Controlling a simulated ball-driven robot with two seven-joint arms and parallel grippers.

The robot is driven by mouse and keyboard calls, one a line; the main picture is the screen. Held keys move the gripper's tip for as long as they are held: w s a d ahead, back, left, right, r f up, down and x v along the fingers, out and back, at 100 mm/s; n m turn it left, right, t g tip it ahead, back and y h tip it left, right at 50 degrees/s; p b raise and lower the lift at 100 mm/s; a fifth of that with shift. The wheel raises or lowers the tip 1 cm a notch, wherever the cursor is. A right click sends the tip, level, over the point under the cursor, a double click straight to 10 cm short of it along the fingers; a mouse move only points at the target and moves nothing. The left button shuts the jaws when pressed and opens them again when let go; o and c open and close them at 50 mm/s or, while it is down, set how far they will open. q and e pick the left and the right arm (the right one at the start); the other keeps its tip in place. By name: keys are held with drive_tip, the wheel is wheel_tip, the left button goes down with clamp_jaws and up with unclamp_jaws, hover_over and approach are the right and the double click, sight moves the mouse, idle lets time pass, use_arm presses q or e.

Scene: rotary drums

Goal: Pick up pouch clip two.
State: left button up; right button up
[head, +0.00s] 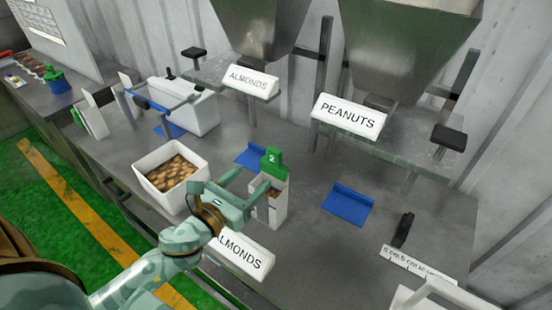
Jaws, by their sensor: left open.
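Pouch clip two (272,160) is green with a white number 2. It stands at the top of an upright white pouch (280,211) with brown contents showing, on the grey table. My left gripper (252,179) is open just left of the clip and pouch, its fingers pointing toward them. The fingertips are close to the pouch top; I cannot tell whether they touch it. The gripper appears empty.
A white bin of brown pieces (144,175) stands left of my gripper. Blue scoop-like pieces (347,205) lie on the table (310,245). Metal hoppers (410,45) hang over the back, with a peanuts sign (349,116).

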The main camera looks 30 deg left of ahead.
sight(272, 155)
use_arm(q)
drive_tip(key=w, duration=0.6)
drive_tip(key=shift+d, duration=0.35)
drive_tip(key=w, duration=0.5)
drive_tip(key=shift+w+d+p, duration=0.15)
drive_tip(key=shift+p, duration=0.15)
drive_tip(key=shift+c, duration=1)
drive_tip(key=c, duration=0.9)
